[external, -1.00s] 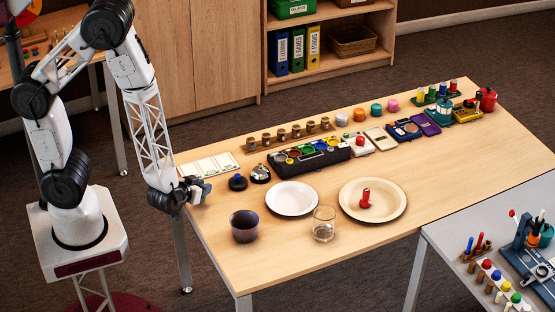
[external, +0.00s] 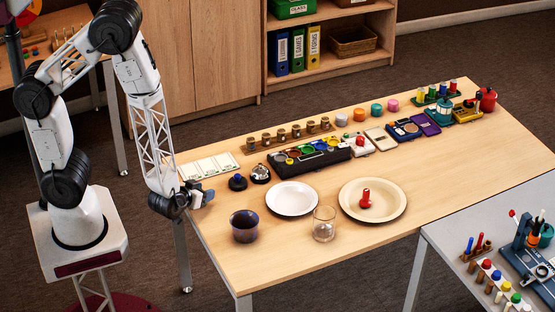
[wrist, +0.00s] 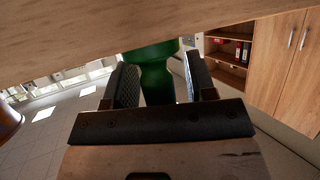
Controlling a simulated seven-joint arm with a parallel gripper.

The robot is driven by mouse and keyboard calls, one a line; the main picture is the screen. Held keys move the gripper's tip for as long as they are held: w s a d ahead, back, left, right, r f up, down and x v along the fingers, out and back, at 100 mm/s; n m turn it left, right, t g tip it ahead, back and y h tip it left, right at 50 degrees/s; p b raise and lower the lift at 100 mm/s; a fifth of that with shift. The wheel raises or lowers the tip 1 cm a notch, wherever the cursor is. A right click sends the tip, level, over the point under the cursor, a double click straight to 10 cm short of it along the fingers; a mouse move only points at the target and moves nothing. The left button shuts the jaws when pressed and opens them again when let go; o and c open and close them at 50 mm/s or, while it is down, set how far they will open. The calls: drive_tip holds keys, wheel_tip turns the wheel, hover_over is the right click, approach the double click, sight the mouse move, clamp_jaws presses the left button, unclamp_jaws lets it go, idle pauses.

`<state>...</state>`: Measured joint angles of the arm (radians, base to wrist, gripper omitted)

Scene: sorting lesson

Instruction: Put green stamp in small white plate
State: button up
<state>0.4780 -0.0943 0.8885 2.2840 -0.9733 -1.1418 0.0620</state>
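The green stamp (wrist: 158,78) stands between the two fingers of my gripper (wrist: 160,82) in the wrist view. The fingers are apart, with a gap between the stamp and the right finger; the stamp's far end is partly out of sight. In the external view my gripper (external: 203,197) is at the left edge of the table, and I cannot make out the green stamp there. The small white plate (external: 292,199) lies empty to the right of my gripper.
A larger cream plate (external: 398,212) holds a red stamp (external: 365,199). A dark cup (external: 244,226) and a clear glass (external: 323,224) stand in front of the plates. Behind are a bell (external: 260,173), a black knob (external: 237,183) and a paint tray (external: 300,160).

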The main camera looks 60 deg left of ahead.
drive_tip(key=shift+s+d, duration=0.1)
drive_tip(key=shift+s, duration=0.05)
drive_tip(key=v, duration=0.7)
drive_tip(key=shift+s+r, duration=0.15)
drive_tip(key=shift+s, duration=0.05)
idle(0.6)
idle(0.7)
